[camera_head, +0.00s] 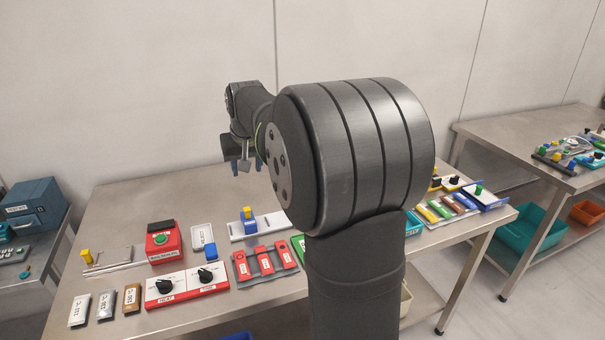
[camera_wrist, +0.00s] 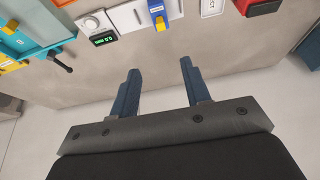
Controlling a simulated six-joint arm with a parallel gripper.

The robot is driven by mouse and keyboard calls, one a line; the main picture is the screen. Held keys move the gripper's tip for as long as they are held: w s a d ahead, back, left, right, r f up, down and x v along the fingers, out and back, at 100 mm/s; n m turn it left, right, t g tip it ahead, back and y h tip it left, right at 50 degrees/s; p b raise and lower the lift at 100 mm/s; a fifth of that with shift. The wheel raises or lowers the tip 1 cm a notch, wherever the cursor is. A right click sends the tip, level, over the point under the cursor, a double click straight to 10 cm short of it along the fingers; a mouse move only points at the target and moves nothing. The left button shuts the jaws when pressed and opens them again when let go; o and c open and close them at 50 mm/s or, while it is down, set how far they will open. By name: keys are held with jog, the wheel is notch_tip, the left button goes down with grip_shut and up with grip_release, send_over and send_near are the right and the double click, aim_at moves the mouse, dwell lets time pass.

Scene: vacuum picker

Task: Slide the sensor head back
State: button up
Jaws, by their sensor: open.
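A blue block with a yellow top (camera_head: 249,221), which looks like the sensor head, sits on a white rail plate (camera_head: 270,219) in the middle of the table. In the wrist view the blue and yellow block (camera_wrist: 158,14) shows at the top, beyond the fingertips, partly cut by the frame edge. I cannot read any label naming it. My gripper (camera_head: 243,165) is raised above the far part of the table, apart from the block. In the wrist view its two blue fingers (camera_wrist: 160,70) are spread, with only bare tabletop between them.
A red box with a green button (camera_head: 162,240), a red panel with black knobs (camera_head: 187,284) and red blocks on a grey tray (camera_head: 266,262) stand near the rail. A yellow-topped slider (camera_head: 87,257) is at left. My arm hides the table's middle right. The far tabletop is clear.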

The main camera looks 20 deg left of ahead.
aim_at(247, 210)
jog(key=w+a+f+g+h, duration=0.1)
jog(key=w+a, duration=0.1)
jog(key=w+a+g+h, duration=0.1)
jog(key=w+a, duration=0.1)
jog(key=w+a+f, duration=0.1)
jog(key=w+a, duration=0.1)
jog(key=shift+w+a+f+g+h, duration=0.15)
jog(key=shift+f+g+h, duration=0.15)
jog(key=shift+g+h, duration=0.1)
jog(key=f, duration=1.8)
jog(key=shift+w+a, duration=0.25)
grip_shut()
